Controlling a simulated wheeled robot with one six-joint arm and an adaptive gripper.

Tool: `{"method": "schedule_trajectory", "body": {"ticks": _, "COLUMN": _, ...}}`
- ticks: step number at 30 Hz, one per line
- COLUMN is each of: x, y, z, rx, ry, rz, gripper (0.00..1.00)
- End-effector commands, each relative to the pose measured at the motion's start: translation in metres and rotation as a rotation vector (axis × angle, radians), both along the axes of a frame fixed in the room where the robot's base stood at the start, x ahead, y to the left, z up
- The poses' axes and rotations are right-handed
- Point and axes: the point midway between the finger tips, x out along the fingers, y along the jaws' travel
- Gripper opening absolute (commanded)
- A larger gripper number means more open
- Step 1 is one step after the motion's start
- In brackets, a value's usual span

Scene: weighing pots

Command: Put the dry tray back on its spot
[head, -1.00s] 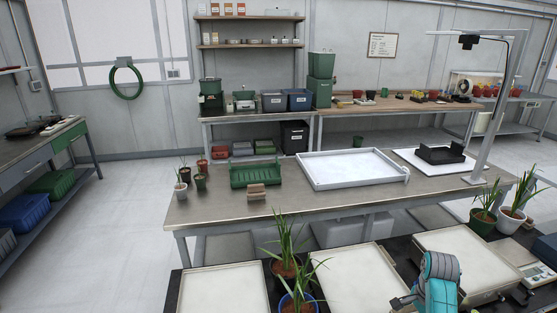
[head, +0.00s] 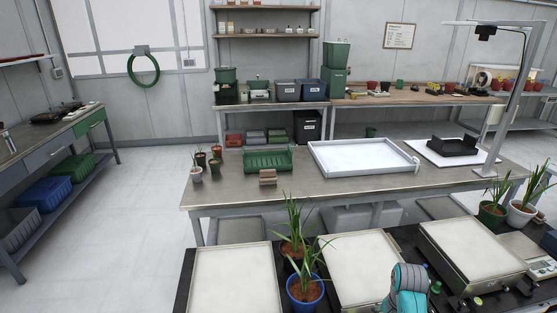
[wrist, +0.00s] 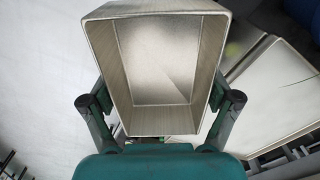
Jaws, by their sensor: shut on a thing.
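In the wrist view my gripper (wrist: 163,104) is shut on a tray (wrist: 152,62), a deep rectangular box with pale metallic walls. One finger presses each outer side. The tray's open side faces the camera and its inside looks empty. In the head view only my teal arm shows at the bottom edge. The gripper's fingers and the held tray cannot be made out there. No label tells whether this tray is the dry one, and I cannot make out a marked spot for it.
Flat pale-topped platforms stand on the dark bench: left (head: 236,280), middle (head: 362,268) and right (head: 474,248). A blue-potted plant (head: 305,287) stands between the left two. Behind, a grey table (head: 225,188) holds a white basin (head: 318,165) and a green crate (head: 268,168).

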Motion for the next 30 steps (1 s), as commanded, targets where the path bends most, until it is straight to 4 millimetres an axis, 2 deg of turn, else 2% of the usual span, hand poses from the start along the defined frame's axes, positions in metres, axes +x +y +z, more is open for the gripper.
{"method": "schedule_trajectory", "body": {"ticks": 9, "x": -0.02, "y": 0.12, "z": -0.058, "rx": 0.001, "ry": 0.003, "rz": 0.635, "gripper": 0.41}}
{"method": "schedule_trajectory", "body": {"ticks": 13, "x": -0.032, "y": 0.155, "z": -0.074, "rx": 0.0, "ry": 0.001, "rz": 0.845, "gripper": 0.41}}
{"method": "schedule_trajectory", "body": {"ticks": 16, "x": -0.038, "y": 0.171, "z": -0.082, "rx": 0.0, "ry": 0.0, "rz": 0.948, "gripper": 0.41}}
{"method": "schedule_trajectory", "body": {"ticks": 19, "x": -0.042, "y": 0.178, "z": -0.086, "rx": 0.0, "ry": 0.0, "rz": 1.002, "gripper": 0.41}}
{"method": "schedule_trajectory", "body": {"ticks": 30, "x": -0.043, "y": 0.18, "z": -0.087, "rx": 0.0, "ry": 0.0, "rz": 1.018, "gripper": 0.41}}
